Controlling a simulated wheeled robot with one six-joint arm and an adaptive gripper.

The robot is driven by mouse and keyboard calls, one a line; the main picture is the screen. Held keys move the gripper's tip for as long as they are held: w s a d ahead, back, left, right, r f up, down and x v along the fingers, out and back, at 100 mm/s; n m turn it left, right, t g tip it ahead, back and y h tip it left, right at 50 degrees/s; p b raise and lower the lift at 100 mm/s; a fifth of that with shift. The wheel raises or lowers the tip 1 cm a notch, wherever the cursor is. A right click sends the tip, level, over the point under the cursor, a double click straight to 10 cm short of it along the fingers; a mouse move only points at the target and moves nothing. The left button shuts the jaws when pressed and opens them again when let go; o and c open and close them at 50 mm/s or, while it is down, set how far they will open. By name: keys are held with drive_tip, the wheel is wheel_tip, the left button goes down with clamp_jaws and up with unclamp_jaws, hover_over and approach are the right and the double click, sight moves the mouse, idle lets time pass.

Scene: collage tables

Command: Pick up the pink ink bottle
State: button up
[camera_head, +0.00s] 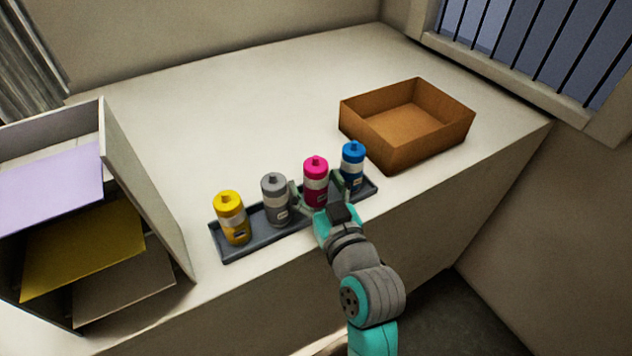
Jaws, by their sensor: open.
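The pink ink bottle (316,169) stands upright in a dark grey tray (238,250), between the grey bottle (274,190) and the blue bottle (352,158). It has a pink cap and a pale label band; its lower part is partly hidden by my gripper. My gripper (318,190) is open, with one finger on the left side of the pink bottle and the other on its right. I cannot tell whether the fingers touch the bottle.
A yellow bottle (230,210) stands at the tray's left end. An open, empty brown box (435,148) sits to the right on the white table (240,120). A shelf unit (150,200) with coloured sheets stands at the left. The table behind the tray is clear.

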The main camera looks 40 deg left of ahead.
drive_tip(key=c, duration=1.3)
drive_tip(key=shift+r, duration=0.1)
